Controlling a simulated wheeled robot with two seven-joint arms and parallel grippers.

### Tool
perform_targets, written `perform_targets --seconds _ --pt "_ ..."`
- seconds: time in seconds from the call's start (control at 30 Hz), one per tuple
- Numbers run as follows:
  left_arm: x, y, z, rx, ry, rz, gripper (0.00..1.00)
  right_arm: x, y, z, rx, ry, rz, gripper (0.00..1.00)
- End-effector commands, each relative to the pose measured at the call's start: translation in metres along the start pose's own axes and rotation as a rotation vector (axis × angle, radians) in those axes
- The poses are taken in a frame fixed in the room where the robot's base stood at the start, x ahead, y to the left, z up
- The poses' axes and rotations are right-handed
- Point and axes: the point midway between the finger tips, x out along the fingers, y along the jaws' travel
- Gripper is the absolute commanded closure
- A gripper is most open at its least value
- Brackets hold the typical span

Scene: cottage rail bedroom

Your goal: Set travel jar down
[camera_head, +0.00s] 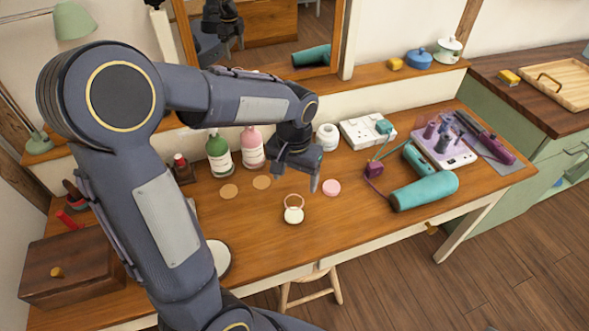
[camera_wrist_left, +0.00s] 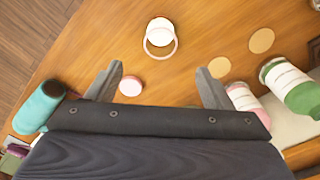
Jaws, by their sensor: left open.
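A small round pink-lidded jar (camera_head: 331,187), which looks like the travel jar, stands on the wooden table (camera_head: 390,225). In the left wrist view the jar (camera_wrist_left: 131,87) shows between my two fingers, nearer the left one. My left gripper (camera_head: 296,177) is open and empty above the table, just left of the jar in the head view. The left gripper's spread fingers also show in the wrist view (camera_wrist_left: 158,85). I cannot tell its exact height. My right gripper is not in view.
Two tan discs (camera_head: 228,191) (camera_head: 262,182) lie left. Green (camera_head: 219,155) and pink (camera_head: 252,150) bottles stand behind. A teal hair dryer (camera_head: 425,190) and a styling-tool tray (camera_head: 445,150) are right. The front table strip is clear.

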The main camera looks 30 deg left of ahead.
Motion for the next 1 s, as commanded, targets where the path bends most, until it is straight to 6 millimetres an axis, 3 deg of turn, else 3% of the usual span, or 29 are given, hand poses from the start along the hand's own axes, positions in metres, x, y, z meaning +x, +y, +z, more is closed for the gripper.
perform_targets --seconds 0.17,0.27,0.37,0.5,0.7,0.8,1.0 --pt "-0.018 -0.001 0.001 -0.001 0.004 0.004 0.26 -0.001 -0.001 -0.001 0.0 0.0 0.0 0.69" --pt "-0.029 -0.002 0.014 -0.009 0.026 0.038 0.26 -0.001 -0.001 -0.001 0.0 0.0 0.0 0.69" --pt "-0.046 -0.004 0.041 -0.025 0.082 0.109 0.26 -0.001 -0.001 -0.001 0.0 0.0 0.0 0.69" --pt "-0.066 0.002 0.094 -0.047 0.196 0.231 0.26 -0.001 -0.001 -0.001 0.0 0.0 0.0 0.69" --pt "-0.071 0.017 0.152 -0.066 0.354 0.345 0.26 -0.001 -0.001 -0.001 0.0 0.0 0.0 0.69" --pt "-0.069 0.024 0.167 -0.07 0.404 0.37 0.26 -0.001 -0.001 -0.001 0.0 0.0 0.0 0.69" --pt "-0.067 0.028 0.175 -0.072 0.435 0.386 0.26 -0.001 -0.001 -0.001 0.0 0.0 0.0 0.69"
